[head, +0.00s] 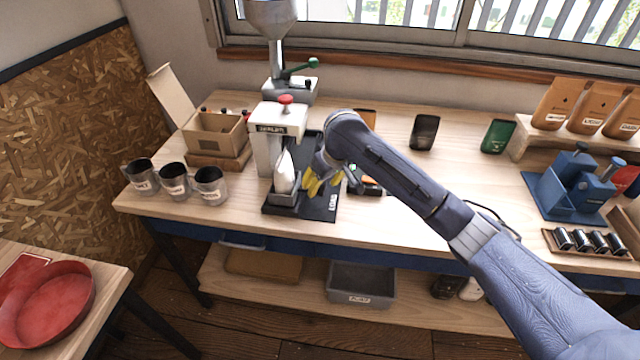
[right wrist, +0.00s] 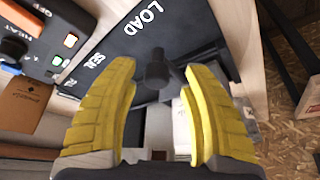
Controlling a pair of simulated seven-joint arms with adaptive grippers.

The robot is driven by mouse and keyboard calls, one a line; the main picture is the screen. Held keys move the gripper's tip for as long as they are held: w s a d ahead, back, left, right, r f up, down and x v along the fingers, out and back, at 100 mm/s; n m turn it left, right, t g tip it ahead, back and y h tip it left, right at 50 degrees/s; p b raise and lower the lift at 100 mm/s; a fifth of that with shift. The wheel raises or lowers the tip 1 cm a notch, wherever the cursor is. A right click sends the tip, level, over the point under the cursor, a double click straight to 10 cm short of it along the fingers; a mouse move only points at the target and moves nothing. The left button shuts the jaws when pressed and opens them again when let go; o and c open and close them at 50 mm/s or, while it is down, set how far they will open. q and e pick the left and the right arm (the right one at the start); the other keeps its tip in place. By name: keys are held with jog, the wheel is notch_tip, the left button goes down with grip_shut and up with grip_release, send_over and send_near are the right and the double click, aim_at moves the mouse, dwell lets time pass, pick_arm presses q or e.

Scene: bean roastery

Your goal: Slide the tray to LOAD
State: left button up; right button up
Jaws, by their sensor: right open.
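The plate's LOAD mark is to the right of the tray; in the right wrist view the plate (right wrist: 190,25) shows LOAD and SEAL. My right gripper (head: 319,184) is at the tray's right side, open. In the right wrist view its yellow fingers (right wrist: 158,75) stand either side of a dark knob (right wrist: 157,68); contact is not clear. My left gripper is out of view.
An orange-and-black control box (right wrist: 62,35) lies close to the right gripper. Several metal cups (head: 174,180) and an open cardboard box (head: 215,135) stand left of the sealer. A hopper (head: 270,18) rises behind it. The table front right of the plate is clear.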

jog(key=v, duration=1.1)
jog(key=shift+r, duration=0.25)
